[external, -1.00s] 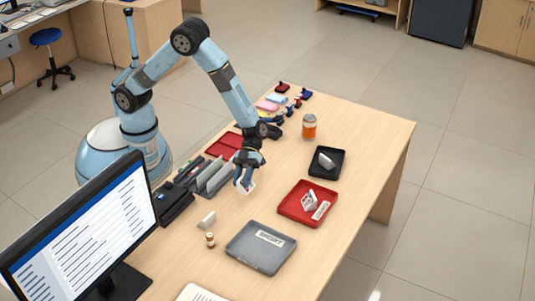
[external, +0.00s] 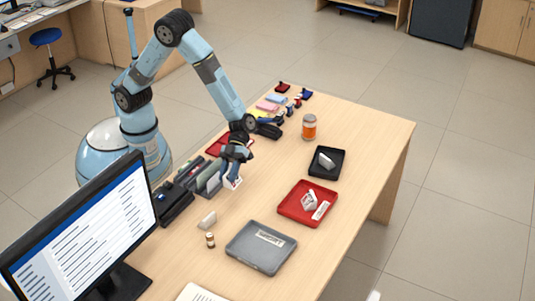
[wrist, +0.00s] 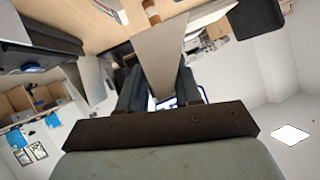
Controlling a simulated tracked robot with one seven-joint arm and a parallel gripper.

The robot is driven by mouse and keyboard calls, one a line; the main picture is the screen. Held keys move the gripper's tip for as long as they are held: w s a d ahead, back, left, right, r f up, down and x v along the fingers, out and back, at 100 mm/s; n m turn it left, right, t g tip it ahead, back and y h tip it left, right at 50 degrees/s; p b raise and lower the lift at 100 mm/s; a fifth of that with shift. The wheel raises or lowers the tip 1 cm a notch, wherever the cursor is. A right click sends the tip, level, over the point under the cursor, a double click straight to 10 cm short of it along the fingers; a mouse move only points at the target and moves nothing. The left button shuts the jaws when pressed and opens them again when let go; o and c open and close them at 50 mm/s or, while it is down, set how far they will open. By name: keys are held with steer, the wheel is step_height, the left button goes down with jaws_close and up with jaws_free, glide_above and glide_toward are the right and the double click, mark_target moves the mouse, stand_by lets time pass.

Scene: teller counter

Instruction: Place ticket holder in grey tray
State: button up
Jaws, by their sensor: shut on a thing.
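My gripper (external: 234,172) is shut on a white ticket holder (external: 234,184), whose lower part shows below the fingers, near the file rack. In the wrist view the holder (wrist: 165,48) is a pale flat panel between my two dark fingers. The grey tray (external: 238,262) lies flat toward the near end of the counter, with a white label strip inside. The tray is in front of my gripper and a little to the right, clear of the held holder.
A small white stand (external: 207,220) and a small brown bottle (external: 210,240) stand left of the grey tray. A red tray (external: 287,211) holding white items and a black tray (external: 338,170) lie farther back. The file rack (external: 207,178) is close to my gripper.

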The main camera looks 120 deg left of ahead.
steer(key=w+d, duration=0.6)
steer(key=d, duration=0.3)
glide_above(257, 248)
steer(key=f, duration=0.8)
steer(key=shift+s+a+f, duration=0.1)
steer(key=shift+s+f, duration=0.15)
steer(key=shift+f, duration=0.15)
steer(key=shift+w+f, duration=0.15)
steer(key=shift+f, duration=0.75)
steer(key=shift+w+f, duration=0.1)
steer(key=shift+f, duration=0.75)
steer(key=o, duration=1)
steer(key=shift+o, duration=0.2)
